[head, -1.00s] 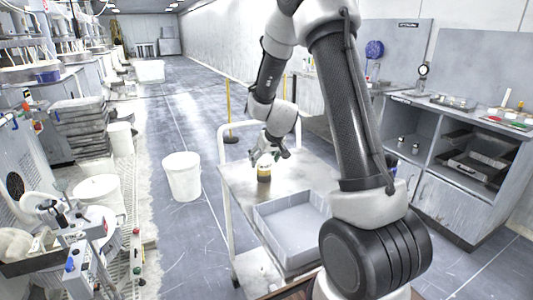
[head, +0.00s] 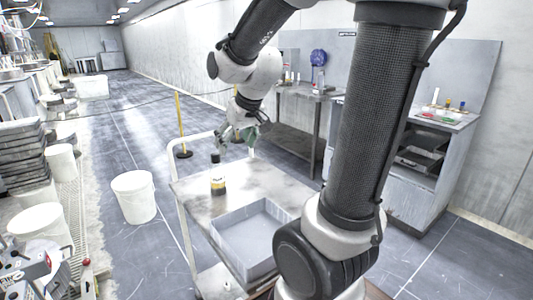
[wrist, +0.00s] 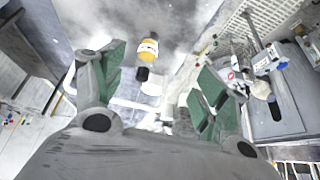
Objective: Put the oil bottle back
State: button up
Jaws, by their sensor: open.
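The oil bottle (head: 218,182), with a dark cap, a pale label and a yellow-brown lower part, stands upright on the metal cart top (head: 195,196) near its left edge. My gripper (head: 236,136) is open and empty, above the cart and apart from the bottle. Its green-padded fingers are spread wide in the wrist view (wrist: 160,85).
A grey open tray (head: 250,238) sits on the cart's near part. The cart's white handle frame (head: 178,215) rises at its left. A white bucket (head: 134,197) stands on the floor left of it. A workbench (head: 440,170) stands at right. Yellow posts (head: 181,120) stand behind.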

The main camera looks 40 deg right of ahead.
jog(key=s+r+g, duration=0.1)
jog(key=s+r, duration=0.2)
jog(key=s, duration=1.6)
jog(key=shift+a, duration=0.15)
jog(key=shift+w, duration=0.1)
